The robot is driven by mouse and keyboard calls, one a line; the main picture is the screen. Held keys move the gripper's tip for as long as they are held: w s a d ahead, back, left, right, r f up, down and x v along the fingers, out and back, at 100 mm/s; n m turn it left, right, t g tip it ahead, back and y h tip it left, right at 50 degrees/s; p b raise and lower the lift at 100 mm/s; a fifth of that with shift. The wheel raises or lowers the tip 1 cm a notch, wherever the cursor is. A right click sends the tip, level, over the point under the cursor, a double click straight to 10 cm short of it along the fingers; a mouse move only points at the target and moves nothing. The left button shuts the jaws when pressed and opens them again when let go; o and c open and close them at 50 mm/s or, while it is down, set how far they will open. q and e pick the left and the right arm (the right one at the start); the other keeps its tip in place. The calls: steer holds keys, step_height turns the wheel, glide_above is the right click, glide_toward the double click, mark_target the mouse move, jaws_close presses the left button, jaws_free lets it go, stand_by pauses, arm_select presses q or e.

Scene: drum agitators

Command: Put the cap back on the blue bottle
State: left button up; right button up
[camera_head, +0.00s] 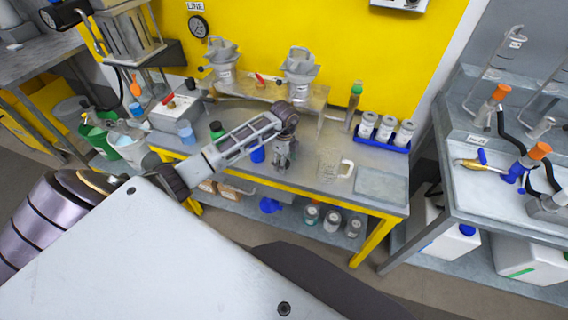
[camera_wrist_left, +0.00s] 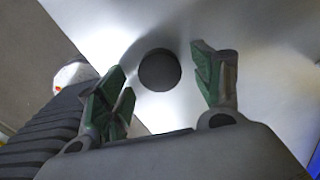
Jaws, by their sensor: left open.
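My left gripper (camera_head: 282,164) hangs over the steel bench, pointing down. In the left wrist view its green-padded fingers (camera_wrist_left: 165,85) are open. A dark round disc (camera_wrist_left: 158,70), which looks like a cap, shows between and beyond the fingers against the bright steel; I cannot tell its height from the gripper. A blue object (camera_head: 257,154), perhaps the blue bottle, stands just left of the gripper, partly hidden by my left arm. A light blue container (camera_head: 186,132) stands further left; I cannot tell if it is the bottle. My right gripper is not in view.
A clear beaker (camera_head: 328,164) with a handle stands right of the gripper. A blue tray (camera_head: 383,142) holds white-labelled jars behind it. A dark bottle with a green top (camera_head: 216,130) stands behind my arm. A flat steel plate (camera_head: 381,186) lies at the bench's right end.

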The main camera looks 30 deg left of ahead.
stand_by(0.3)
arm_select(q)
steer(key=c, duration=0.8)
steer(key=shift+o, duration=0.2)
steer(key=shift+r, duration=0.1)
step_height(320, 180, up, 10)
stand_by(0.3)
stand_by(0.4)
